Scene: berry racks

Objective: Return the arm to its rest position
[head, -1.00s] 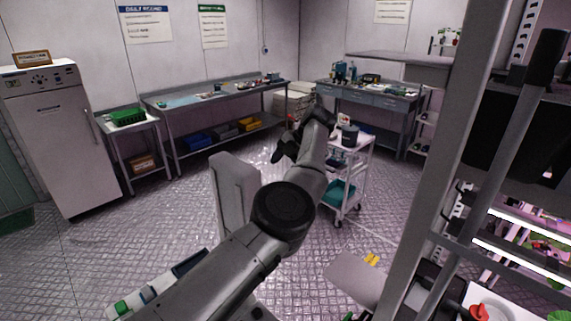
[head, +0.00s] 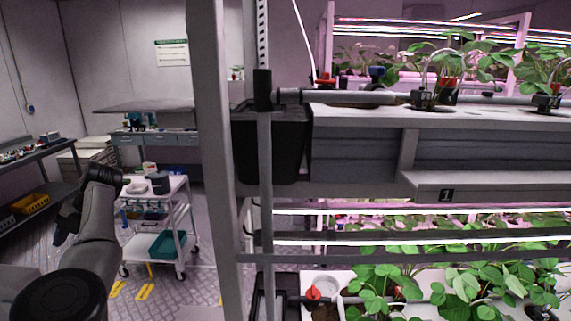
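My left arm comes in at the lower left of the head view, its forearm raised and bent. My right arm and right gripper are not in view.
A grey rack post (head: 212,150) stands close by, right of my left arm. The berry rack (head: 360,155) with plants fills the right side. Open floor lies around the cart.

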